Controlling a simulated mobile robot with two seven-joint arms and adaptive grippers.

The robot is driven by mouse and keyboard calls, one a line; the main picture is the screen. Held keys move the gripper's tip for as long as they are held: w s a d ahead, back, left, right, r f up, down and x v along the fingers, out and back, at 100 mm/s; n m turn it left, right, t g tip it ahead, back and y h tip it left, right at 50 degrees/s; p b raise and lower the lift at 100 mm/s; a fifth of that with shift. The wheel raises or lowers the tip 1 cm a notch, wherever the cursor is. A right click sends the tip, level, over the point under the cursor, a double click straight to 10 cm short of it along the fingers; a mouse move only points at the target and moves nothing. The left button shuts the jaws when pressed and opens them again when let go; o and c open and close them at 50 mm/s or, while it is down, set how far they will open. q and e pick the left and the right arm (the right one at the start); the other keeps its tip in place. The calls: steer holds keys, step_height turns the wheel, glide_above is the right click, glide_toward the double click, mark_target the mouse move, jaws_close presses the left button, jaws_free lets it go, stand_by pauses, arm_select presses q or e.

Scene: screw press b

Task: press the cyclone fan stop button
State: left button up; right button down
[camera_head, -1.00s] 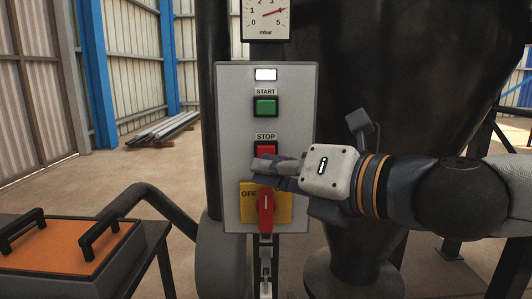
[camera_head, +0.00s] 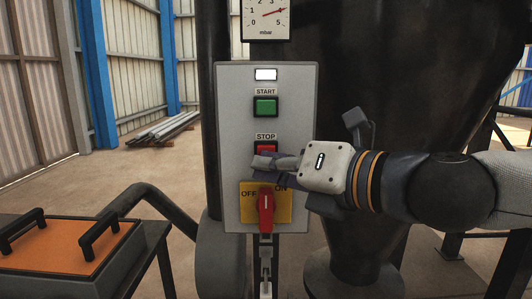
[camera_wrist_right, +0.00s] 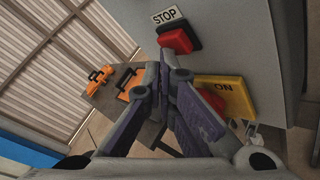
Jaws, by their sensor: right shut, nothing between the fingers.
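The red stop button (camera_head: 266,149) sits under the STOP label on the grey control panel (camera_head: 230,110). It also shows in the right wrist view (camera_wrist_right: 176,40), just beyond and to the right of my fingertips. My right gripper (camera_head: 256,162) is shut and empty. In the wrist view the fingertips (camera_wrist_right: 163,68) appear apart from the button; I cannot tell the exact gap. My left gripper is in neither view.
The green start button (camera_head: 265,106) is above. A red rotary switch (camera_head: 266,212) on a yellow plate (camera_head: 285,205) sits close below my right gripper. A pressure gauge (camera_head: 267,15) is above the panel. An orange-topped box (camera_head: 60,250) stands at the lower left.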

steer(key=shift+w, duration=0.3)
steer(key=shift+s, duration=0.2)
stand_by(0.3)
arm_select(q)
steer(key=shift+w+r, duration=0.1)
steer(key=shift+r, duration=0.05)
arm_select(e)
steer(key=shift+s, duration=0.7)
arm_select(q)
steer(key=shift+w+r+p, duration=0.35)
steer(key=shift+p, duration=0.1)
arm_select(e)
steer(key=s, duration=0.5)
